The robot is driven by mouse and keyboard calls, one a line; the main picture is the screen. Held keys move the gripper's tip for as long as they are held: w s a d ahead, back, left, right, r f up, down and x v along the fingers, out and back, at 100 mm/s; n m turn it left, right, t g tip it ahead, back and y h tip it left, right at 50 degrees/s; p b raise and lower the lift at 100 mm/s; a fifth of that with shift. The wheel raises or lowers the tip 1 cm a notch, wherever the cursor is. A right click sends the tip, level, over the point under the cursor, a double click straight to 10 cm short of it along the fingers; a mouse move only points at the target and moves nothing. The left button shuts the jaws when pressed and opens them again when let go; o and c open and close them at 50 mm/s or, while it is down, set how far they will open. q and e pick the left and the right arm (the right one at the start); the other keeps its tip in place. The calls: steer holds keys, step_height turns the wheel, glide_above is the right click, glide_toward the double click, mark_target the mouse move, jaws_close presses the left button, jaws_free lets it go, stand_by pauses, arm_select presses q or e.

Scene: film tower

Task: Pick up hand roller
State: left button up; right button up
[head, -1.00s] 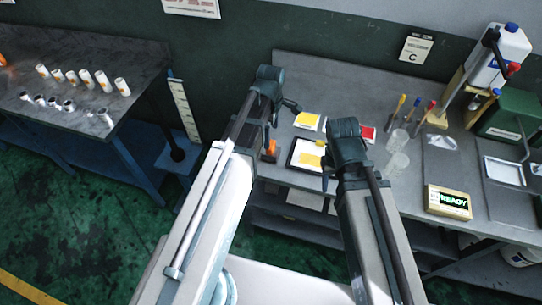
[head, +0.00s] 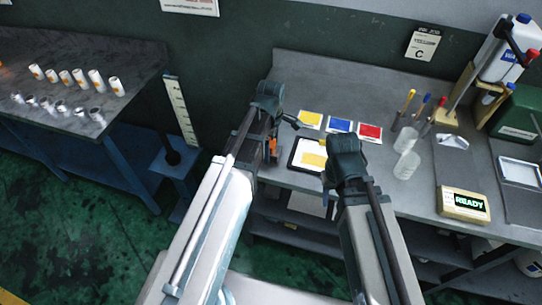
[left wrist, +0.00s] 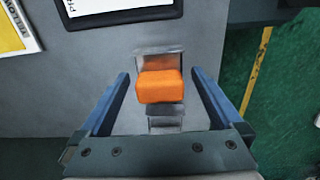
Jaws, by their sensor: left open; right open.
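The hand roller, with an orange block-like handle and grey metal parts, lies on the grey bench top in the left wrist view (left wrist: 160,88). It sits between the two blue fingers of my left gripper, which is open. In the head view a bit of the orange handle (head: 273,146) shows beside my left gripper (head: 284,118), near the bench's front edge; the rest is hidden by my arm. I cannot tell how high the fingers are above the roller. My right gripper (head: 332,172) is open and empty, over the bench's front edge.
A black-framed tray with a yellow patch (head: 308,153) lies right of the roller. Yellow, blue (head: 339,125) and red cards lie behind it. Clear cups (head: 406,140), tools and a READY box (head: 464,203) stand further right. Another table (head: 70,80) with white rolls is at left.

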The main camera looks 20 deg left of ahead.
arm_select(q)
steer(key=shift+f+b, duration=0.45)
steer(key=shift+f, duration=0.45)
arm_select(e)
steer(key=shift+f, duration=0.85)
arm_select(q)
steer(key=shift+r, duration=0.1)
steer(key=c, duration=1.5)
steer(key=shift+c, duration=0.2)
steer(key=shift+r, duration=0.1)
arm_select(e)
steer(key=shift+r, duration=0.1)
